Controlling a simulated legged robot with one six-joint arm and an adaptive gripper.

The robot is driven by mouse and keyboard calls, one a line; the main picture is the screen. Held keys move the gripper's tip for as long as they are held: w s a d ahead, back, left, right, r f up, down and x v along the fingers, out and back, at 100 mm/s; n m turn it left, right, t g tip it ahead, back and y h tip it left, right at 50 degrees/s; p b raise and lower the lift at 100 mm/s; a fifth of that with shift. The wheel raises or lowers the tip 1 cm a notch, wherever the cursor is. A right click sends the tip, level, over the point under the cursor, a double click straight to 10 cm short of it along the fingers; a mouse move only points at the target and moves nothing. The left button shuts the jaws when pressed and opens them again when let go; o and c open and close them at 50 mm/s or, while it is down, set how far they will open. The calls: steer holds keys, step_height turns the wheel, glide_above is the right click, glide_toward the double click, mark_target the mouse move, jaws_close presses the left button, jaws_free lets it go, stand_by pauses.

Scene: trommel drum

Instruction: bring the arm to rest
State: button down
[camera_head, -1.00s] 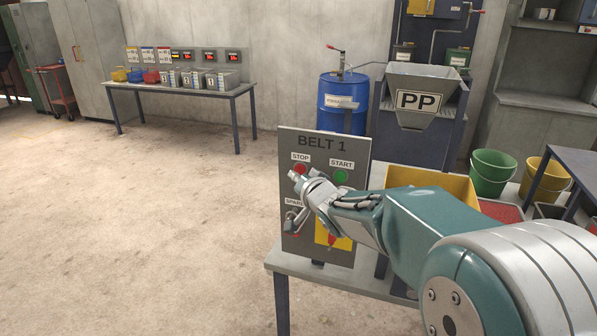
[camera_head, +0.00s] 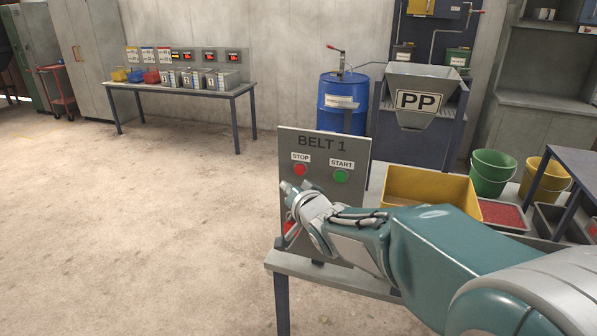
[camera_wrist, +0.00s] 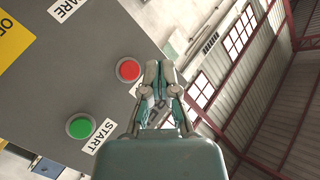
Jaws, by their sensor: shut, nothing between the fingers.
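My gripper (camera_head: 287,188) is in front of the lower left part of the grey BELT 1 panel (camera_head: 322,145), below the red STOP button (camera_head: 300,169) and the green START button (camera_head: 341,176). In the wrist view my gripper (camera_wrist: 160,68) is shut and empty, its fingers together beside the red button (camera_wrist: 128,69). The green button (camera_wrist: 80,126) shows at lower left there. Whether the fingertips touch the panel cannot be told. My arm covers the lower part of the panel, including most of the spare controls.
The panel stands on a grey table (camera_head: 330,280). A yellow bin (camera_head: 430,187), a tray of red pellets (camera_head: 503,214), a green bucket (camera_head: 492,172) and a yellow bucket (camera_head: 545,180) stand to the right. Open floor (camera_head: 150,220) lies to the left.

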steer(key=s+d+g+h, duration=0.3)
steer(key=s+d+h, duration=0.3)
steer(key=s+d, duration=0.7)
steer(key=s+d+f+n+g, duration=0.1)
steer(key=s+d+f+g, duration=0.1)
steer(key=s, duration=0.7)
steer(key=s+d+f+n+g+h, duration=0.1)
steer(key=s+d+f+g, duration=0.1)
steer(key=s, duration=0.8)
steer(key=shift+f+g, duration=0.65)
steer(key=shift+g, duration=0.45)
steer(key=shift+d, duration=0.2)
